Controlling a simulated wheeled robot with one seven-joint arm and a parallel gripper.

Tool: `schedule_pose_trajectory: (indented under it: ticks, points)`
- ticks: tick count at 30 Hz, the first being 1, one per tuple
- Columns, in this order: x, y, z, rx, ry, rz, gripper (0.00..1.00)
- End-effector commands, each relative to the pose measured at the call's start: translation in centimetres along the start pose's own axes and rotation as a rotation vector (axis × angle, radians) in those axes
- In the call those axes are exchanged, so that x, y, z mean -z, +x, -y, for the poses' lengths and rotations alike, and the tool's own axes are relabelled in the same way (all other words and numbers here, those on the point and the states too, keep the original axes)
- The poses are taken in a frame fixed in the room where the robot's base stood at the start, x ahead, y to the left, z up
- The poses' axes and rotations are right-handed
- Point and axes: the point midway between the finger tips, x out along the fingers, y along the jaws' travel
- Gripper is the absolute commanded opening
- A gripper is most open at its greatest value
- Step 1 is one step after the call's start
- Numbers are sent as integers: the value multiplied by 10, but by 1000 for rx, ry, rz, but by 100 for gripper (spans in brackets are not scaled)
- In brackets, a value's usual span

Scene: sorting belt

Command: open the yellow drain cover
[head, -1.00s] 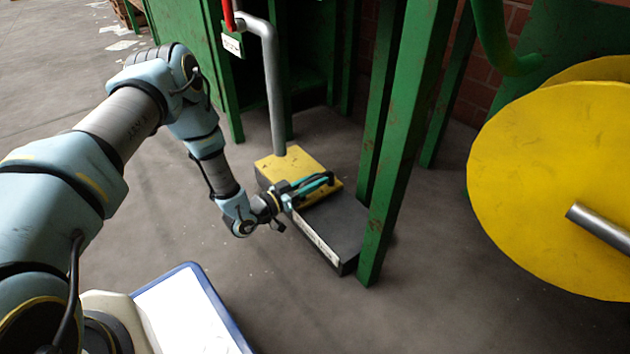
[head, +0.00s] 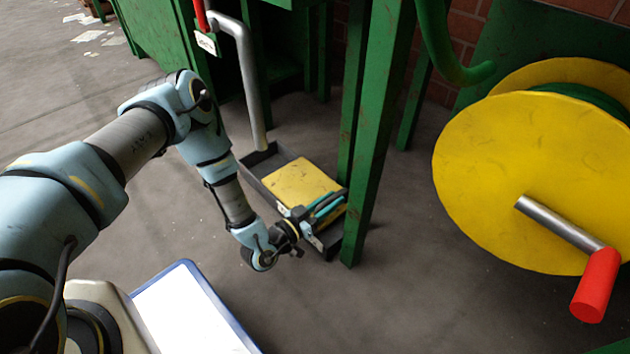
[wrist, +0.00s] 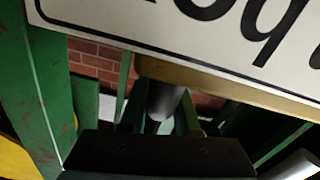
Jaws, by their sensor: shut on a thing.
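The yellow drain cover (head: 297,184) is a flat plate on a low dark trough (head: 252,185) on the floor. It lies over the trough's front right part. The back left part of the trough is uncovered and shows its dark inside and rim. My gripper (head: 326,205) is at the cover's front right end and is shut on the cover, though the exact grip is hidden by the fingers. In the wrist view a white label with large black letters (wrist: 215,28) crosses the top, close to the camera.
A grey pipe (head: 250,85) comes down to the uncovered end of the trough. A green post (head: 370,130) stands just right of the cover. A yellow reel (head: 490,190) with a red-handled crank (head: 597,285) is further right. Open floor lies in front.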

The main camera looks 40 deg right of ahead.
Motion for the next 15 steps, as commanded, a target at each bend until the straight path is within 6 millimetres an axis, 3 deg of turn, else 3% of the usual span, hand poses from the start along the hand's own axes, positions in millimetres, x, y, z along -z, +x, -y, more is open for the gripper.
schedule_pose_trajectory:
  ticks: [6,15]
  points:
    - [-5,-1,-25,0,-4,1,0]
    - [-7,-1,-29,1,-2,1,0]
